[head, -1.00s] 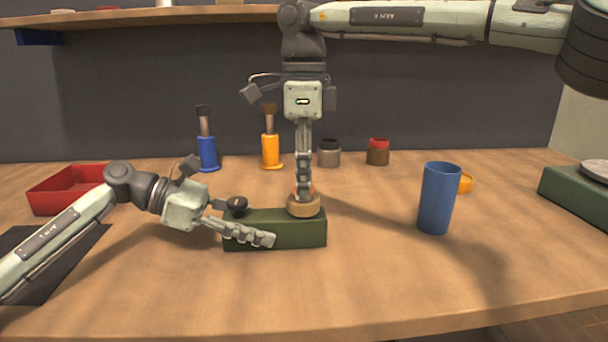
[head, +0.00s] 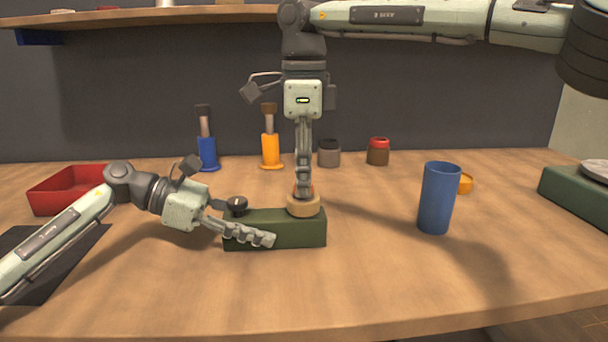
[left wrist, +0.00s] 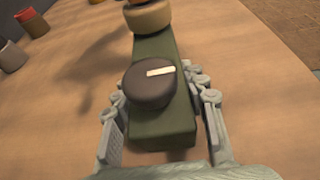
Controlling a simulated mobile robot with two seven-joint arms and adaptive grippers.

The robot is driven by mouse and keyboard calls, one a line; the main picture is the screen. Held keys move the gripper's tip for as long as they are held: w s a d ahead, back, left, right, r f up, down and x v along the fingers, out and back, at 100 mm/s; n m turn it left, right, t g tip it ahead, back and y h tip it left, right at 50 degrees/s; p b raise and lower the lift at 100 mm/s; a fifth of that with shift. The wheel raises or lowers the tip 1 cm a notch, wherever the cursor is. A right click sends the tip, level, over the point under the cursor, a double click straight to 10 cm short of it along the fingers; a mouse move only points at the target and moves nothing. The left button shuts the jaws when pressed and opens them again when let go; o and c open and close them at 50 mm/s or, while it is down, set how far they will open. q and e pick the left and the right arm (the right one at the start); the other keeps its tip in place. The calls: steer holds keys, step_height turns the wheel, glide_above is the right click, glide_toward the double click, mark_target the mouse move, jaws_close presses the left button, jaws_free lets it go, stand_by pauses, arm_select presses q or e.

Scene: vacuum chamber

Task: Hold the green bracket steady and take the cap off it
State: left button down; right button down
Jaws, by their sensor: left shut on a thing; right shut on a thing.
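The green bracket (head: 285,233) is a long dark green block lying on the table. It also shows in the left wrist view (left wrist: 158,50). A round tan cap (head: 304,206) sits on its right end. A dark round knob (head: 236,205) with a pale mark on top is at its left end, seen large in the left wrist view (left wrist: 148,85). My left gripper (head: 252,226) is shut on the bracket's left part, one finger along each long side. My right gripper (head: 303,190) points straight down and is shut on the cap's orange upper part, which its fingers partly hide.
A blue cup (head: 436,198) stands to the right, with an orange item (head: 465,184) behind it. Blue (head: 207,152) and orange (head: 270,152) posts and two jars (head: 329,153) stand behind. A red tray (head: 66,190) is at the left. The front table is clear.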

steer(key=shift+r, duration=0.15)
steer(key=shift+r, duration=1)
steer(key=shift+r, duration=2)
arm_select(q)
steer(key=c, duration=0.8)
jaws_free()
steer(key=shift+a, duration=0.1)
